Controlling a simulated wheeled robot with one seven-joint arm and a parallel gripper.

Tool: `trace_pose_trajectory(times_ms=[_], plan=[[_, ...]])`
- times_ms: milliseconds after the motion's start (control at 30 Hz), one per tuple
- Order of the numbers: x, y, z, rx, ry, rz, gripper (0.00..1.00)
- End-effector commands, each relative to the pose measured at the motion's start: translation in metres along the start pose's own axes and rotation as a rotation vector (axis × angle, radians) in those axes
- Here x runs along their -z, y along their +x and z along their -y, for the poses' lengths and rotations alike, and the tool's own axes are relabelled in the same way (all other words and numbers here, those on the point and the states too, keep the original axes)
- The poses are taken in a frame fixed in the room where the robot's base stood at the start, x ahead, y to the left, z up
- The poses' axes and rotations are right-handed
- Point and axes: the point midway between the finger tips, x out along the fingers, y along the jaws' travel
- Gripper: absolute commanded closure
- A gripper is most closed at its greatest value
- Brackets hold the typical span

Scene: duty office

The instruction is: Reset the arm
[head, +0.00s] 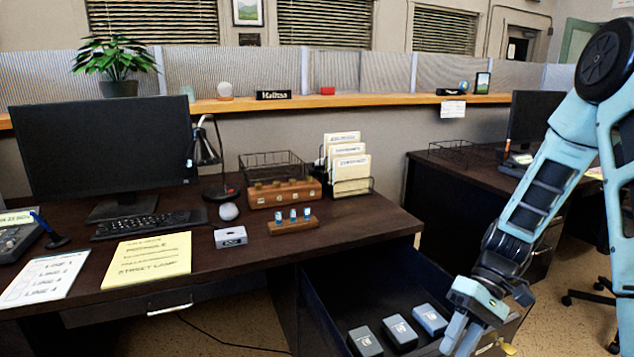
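My arm comes down from the upper right, pale blue with dark panels. My gripper (470,333) is at the lower right, pointing down over the right side of the open desk drawer (345,290). Its fingertips run close to the bottom edge of the picture, so I cannot tell whether it is open or shut. In the drawer lie a dark grey box (365,341), a grey box (400,332) and a bluish box (430,319), in a row left of my gripper. A small yellowish thing (506,347) shows right of the gripper.
The dark desk (385,222) holds a monitor (105,140), keyboard (150,223), lamp (205,150), file holder (347,165), wooden block with small blue-topped items (293,226) and small grey box (231,237). A second desk (450,180) stands behind my arm. Floor (575,325) shows at right.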

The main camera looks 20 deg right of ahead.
Motion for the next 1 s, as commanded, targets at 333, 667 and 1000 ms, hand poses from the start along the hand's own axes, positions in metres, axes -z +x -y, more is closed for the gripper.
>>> trace_pose_trajectory(times_ms=[333,667,1000], plan=[[-0.018,0.043,0.123,-0.458,-0.266,0.079,0.69],[-0.07,0.085,0.2,-0.706,-0.546,-0.007,0.69],[-0.116,0.108,0.235,-0.778,-0.749,-0.099,0.69]])
